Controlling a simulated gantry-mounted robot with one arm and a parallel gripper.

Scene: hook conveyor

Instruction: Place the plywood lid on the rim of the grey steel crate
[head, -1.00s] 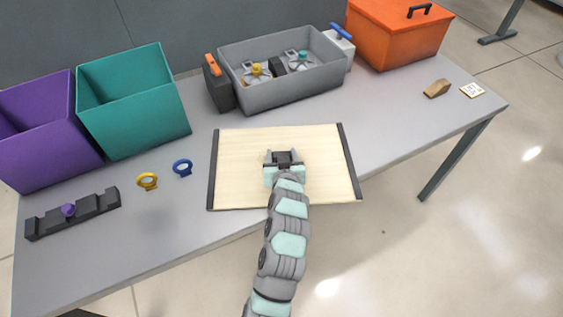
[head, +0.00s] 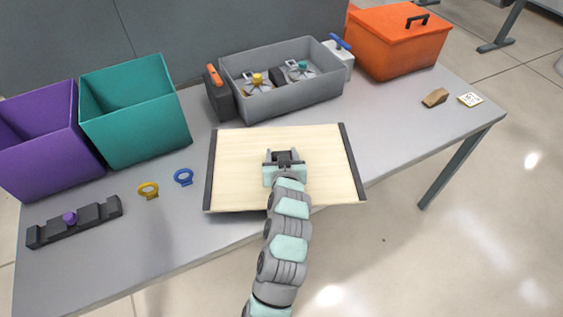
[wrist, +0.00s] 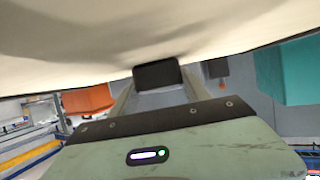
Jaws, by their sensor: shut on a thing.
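The plywood lid (head: 235,165) is a pale board with dark strips along its left and right edges. My gripper (head: 284,157) is shut on the dark handle block (wrist: 157,75) at its middle. The lid is roughly level in front of the grey steel crate (head: 295,107), apparently above the table's front edge. Its pale surface (wrist: 130,30) fills the top of the wrist view. The crate is open-topped and holds parts with a yellow and a teal knob. The lid is apart from the rim.
A dark clamp with an orange top (head: 217,95) and a white one with a blue top (head: 341,58) flank the crate. Teal (head: 140,120) and purple (head: 45,145) bins stand left, an orange lidded box (head: 395,50) right. Blue (head: 183,177) and yellow (head: 148,190) rings lie left of the lid.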

